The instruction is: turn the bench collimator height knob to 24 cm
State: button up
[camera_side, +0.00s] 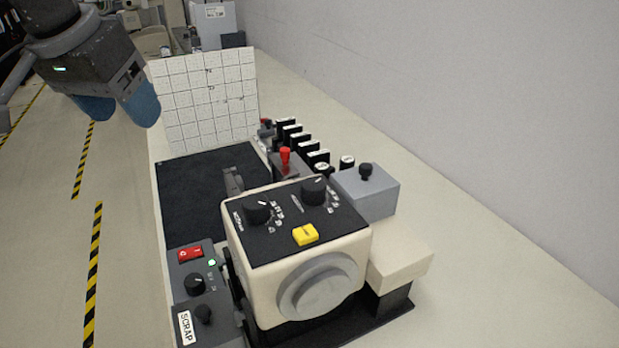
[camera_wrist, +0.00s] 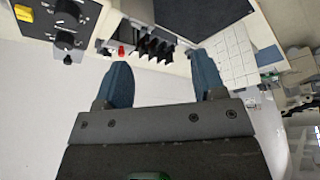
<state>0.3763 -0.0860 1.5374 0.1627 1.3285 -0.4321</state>
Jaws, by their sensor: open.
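The collimator is a cream box (camera_side: 245,285) with a round grey front (camera_side: 318,287) at the near end of the bench. Its black top panel (camera_side: 283,238) carries a left knob (camera_side: 257,212), a right knob (camera_side: 314,190) and a yellow button (camera_side: 306,235). The scales are too small to read, so I cannot tell which knob sets height or its setting. My gripper (camera_side: 120,112) is open and empty at the upper left, well away from the panel. In the wrist view its blue fingers (camera_wrist: 161,66) are apart, with the yellow button (camera_wrist: 23,12) at the upper left.
A grey box (camera_side: 365,197) with a black knob stands right of the panel. A red-topped lever (camera_side: 285,158) and several black blocks stand behind. A gridded white board (camera_side: 205,98) rises at the back. A wall closes the right.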

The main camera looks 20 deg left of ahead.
jog(key=w+d+r, duration=0.2)
jog(key=w+d, duration=0.2)
jog(key=d, duration=0.6)
jog(key=n, duration=0.2)
send_near(313, 184)
jog(key=shift+y, duration=0.5)
jog(key=x, duration=0.6)
jog(key=d+x, duration=0.1)
jog(key=x, duration=0.2)
jog(key=shift+w+a+f, duration=0.1)
jog(key=shift+w+f, duration=0.05)
